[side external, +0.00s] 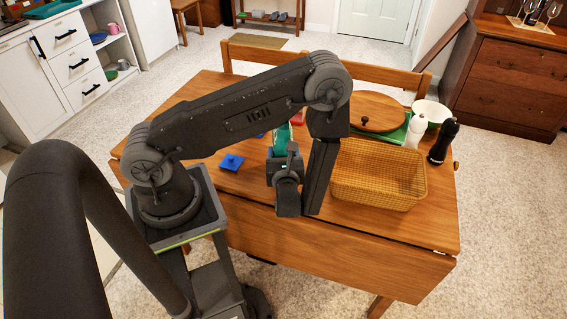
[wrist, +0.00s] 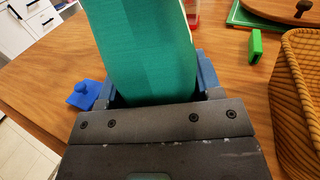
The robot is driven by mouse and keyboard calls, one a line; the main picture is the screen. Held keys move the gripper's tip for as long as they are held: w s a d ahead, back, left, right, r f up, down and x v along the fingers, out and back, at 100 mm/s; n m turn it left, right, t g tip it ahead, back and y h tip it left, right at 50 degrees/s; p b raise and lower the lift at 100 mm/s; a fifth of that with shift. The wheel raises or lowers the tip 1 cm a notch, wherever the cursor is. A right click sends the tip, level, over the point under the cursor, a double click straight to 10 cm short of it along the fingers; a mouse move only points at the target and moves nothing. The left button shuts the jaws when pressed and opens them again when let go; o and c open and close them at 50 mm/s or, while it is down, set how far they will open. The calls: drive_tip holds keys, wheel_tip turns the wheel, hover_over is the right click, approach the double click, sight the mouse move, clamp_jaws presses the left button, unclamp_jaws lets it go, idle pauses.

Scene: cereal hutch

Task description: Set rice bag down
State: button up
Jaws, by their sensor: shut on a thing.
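The rice bag, a teal-green upright block shape (wrist: 145,50), fills the upper middle of the wrist view. My gripper (wrist: 155,88) is shut on its lower part, with a blue finger on each side. In the side view the bag (side external: 281,141) is partly hidden behind my arm, above the wooden table (side external: 345,228). My gripper (side external: 284,155) is left of the wicker basket there. The bag's underside is hidden, so I cannot tell whether it touches the table.
The wicker basket (side external: 375,190) stands on the right. Behind it are a round wooden lid (side external: 378,108), white bowl (side external: 433,109), white shaker (side external: 415,132) and black mill (side external: 442,142). A blue knobbed piece (side external: 231,162) lies left; a green block (wrist: 255,46) stands near the basket. The front tabletop is clear.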

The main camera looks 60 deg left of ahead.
drive_tip(key=shift+f, duration=1.85)
drive_tip(key=shift+f, duration=0.1)
drive_tip(key=o, duration=1.2)
drive_tip(key=shift+o, duration=0.2)
